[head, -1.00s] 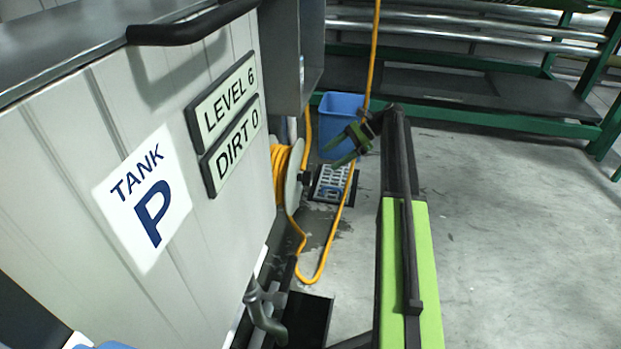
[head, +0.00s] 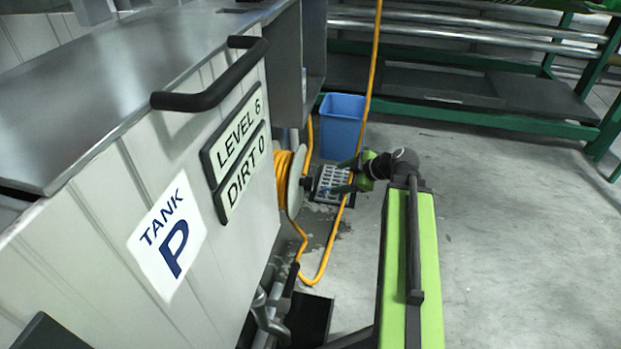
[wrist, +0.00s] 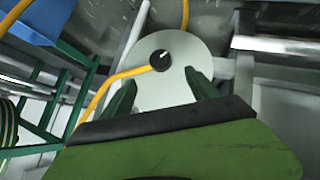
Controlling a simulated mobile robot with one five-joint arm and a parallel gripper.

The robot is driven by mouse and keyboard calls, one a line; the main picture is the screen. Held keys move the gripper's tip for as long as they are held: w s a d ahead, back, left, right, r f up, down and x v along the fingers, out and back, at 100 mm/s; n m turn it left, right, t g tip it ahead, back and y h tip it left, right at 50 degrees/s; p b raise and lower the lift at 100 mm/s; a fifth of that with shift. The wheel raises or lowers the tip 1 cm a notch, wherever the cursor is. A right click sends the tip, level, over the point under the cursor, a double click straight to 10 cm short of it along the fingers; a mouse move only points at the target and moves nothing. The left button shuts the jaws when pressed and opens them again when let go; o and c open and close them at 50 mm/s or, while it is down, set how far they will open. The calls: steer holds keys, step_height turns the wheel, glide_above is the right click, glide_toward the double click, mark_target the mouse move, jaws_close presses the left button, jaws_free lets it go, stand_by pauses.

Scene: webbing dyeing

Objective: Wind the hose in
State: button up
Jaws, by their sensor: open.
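The yellow hose (head: 323,251) is partly wound on a reel (head: 292,181) at the side of the tank. A loop hangs low to the floor, and one run rises past the top of the head view. In the wrist view the reel's pale disc (wrist: 150,88) faces me, with a dark round knob (wrist: 161,60) on it. The hose (wrist: 100,92) crosses to the left there. My gripper (head: 335,189) is open, just right of the reel. Its two green fingers (wrist: 160,85) show in front of the disc's lower part, with nothing seen between them. Contact with the disc cannot be told.
A blue bin (head: 340,127) and a floor grate (head: 331,182) lie behind my gripper. The tank panel, with a label reading P (head: 168,238), stands at left. A green-framed rack (head: 470,85) is at the back. The floor at right is clear.

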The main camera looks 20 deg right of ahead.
mark_target(312, 184)
steer(key=b+x, duration=1)
steer(key=x, duration=0.5)
steer(key=shift+w+a, duration=0.15)
steer(key=shift+a, duration=0.05)
